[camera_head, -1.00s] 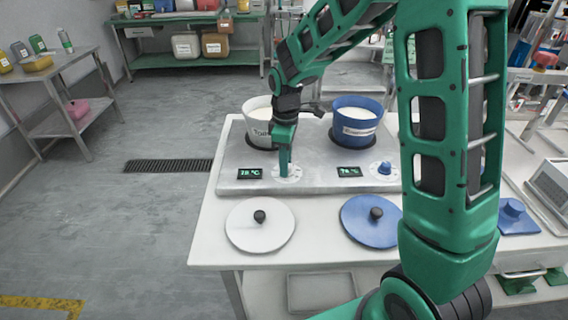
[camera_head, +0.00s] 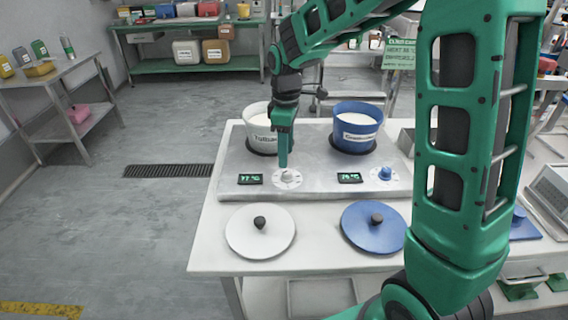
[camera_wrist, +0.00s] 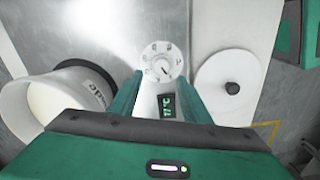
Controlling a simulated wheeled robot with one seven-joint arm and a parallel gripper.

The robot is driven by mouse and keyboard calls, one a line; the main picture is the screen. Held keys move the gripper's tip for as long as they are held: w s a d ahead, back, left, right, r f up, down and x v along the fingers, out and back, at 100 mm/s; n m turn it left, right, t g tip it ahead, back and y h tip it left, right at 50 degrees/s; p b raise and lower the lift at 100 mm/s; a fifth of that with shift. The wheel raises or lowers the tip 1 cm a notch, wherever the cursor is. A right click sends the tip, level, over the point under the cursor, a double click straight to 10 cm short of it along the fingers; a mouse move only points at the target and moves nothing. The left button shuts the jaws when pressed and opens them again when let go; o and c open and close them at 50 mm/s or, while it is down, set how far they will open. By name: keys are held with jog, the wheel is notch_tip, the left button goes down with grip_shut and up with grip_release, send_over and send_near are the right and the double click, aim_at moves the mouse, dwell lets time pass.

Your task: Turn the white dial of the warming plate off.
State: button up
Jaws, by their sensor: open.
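The warming plate (camera_head: 315,185) is a flat metal slab on the white table. Its white dial (camera_head: 289,177) sits on the front left of the slab, beside a green-lit display (camera_head: 250,179); the dial also shows in the wrist view (camera_wrist: 163,64), with marks around it and a dark pointer line. My gripper (camera_head: 284,160) points down just above and behind the dial, apart from it. In the wrist view my gripper's fingers (camera_wrist: 160,88) are spread with nothing between them, and the dial lies beyond their tips.
A white pot (camera_head: 262,140) and a blue pot (camera_head: 357,140) stand on the plate behind the dials. A blue dial (camera_head: 385,173) sits at the right. A white lid (camera_head: 260,243) and a blue lid (camera_head: 374,240) lie on the table in front.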

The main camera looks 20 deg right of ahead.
aim_at(287, 170)
jog(key=shift+r, duration=2.2)
jog(key=s+d+r+m, duration=0.2)
jog(key=s+d+m, duration=0.6)
jog(key=s+d, duration=0.55)
jog(key=s+d+f+m, duration=0.1)
jog(key=s+d+m, duration=0.1)
jog(key=s+m, duration=0.3)
jog(key=s+d+f+m, duration=0.1)
jog(key=s+m, duration=0.4)
jog(key=s, duration=0.8)
jog(key=shift+s+d+f, duration=0.2)
jog(key=shift+d+f, duration=0.15)
jog(key=shift+d, duration=0.25)
